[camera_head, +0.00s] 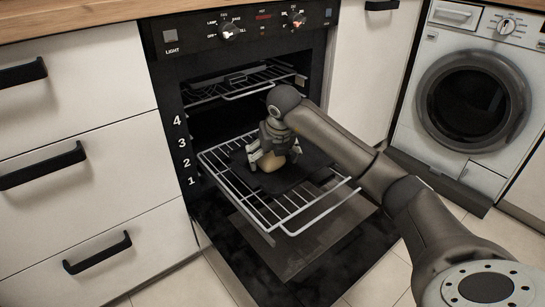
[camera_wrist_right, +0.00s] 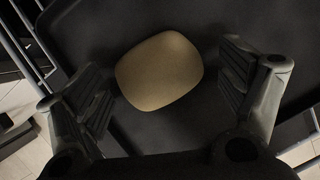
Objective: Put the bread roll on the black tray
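The bread roll (camera_head: 268,163) is a small tan rounded piece. In the right wrist view, the roll (camera_wrist_right: 159,71) lies against the black tray (camera_wrist_right: 150,20), between my fingers with a gap on each side. In the head view the black tray (camera_head: 285,180) lies on the pulled-out oven rack. My right gripper (camera_head: 274,158) is over the tray, pointing down, with its fingers apart around the roll; its open fingers also show in the wrist view (camera_wrist_right: 165,80). The gripper partly hides the roll in the head view. My left gripper is not in view.
The wire rack (camera_head: 222,177) sticks out of the oven above its lowered door (camera_head: 300,245). A second rack (camera_head: 240,84) sits higher inside. White drawers (camera_head: 90,190) with black handles stand at left, a washing machine (camera_head: 470,95) at right.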

